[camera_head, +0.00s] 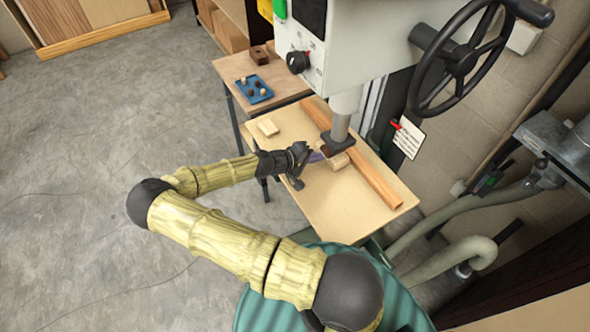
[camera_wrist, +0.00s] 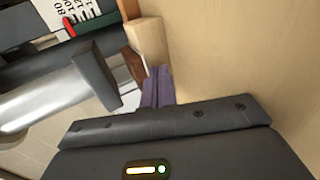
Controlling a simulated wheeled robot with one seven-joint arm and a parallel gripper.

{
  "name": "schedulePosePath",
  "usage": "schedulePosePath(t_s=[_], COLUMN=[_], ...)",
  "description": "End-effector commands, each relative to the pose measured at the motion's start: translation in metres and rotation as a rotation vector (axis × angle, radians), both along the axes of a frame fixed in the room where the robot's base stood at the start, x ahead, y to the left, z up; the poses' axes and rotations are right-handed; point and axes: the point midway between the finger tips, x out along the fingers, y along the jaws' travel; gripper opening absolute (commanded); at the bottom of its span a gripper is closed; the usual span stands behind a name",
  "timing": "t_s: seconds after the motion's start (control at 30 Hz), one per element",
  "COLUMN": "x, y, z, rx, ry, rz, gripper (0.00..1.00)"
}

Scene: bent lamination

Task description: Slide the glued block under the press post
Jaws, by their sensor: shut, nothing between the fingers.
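The block (camera_head: 340,161), pale wood with a dark brown part beside it, sits on the pale press table (camera_head: 330,215). In the wrist view the pale part (camera_wrist: 146,36) and the brown part (camera_wrist: 136,66) lie just beyond my fingertips. The grey press post (camera_head: 344,112) comes down close to the block; its foot (camera_wrist: 95,76) shows left of the block in the wrist view. I cannot tell how much of the block is under it. My gripper (camera_head: 317,157), with purple fingers, is shut and empty beside the block. The fingertips appear to touch or nearly touch it.
A long wooden fence (camera_head: 362,170) runs along the table behind the block. A loose pale block (camera_head: 268,127) lies at the table's left. A side table (camera_head: 290,84) holds a blue tray (camera_head: 254,90) and a brown block (camera_head: 259,55). The table's front is clear.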

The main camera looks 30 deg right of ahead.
Motion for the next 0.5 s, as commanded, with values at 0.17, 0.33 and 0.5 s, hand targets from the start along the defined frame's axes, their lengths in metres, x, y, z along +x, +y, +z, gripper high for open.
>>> schedulePosePath(t_s=[0.17, 0.33, 0.5], x=[0.0, 0.001, 0.0], y=[-0.005, 0.002, 0.016], z=[0.0, 0.0, 0.002], rx=[0.0, 0.0, 0.0], ry=[0.0, -0.001, -0.001], rz=[-0.001, 0.002, 0.002], gripper=[0.0, 0.0, 0.0])
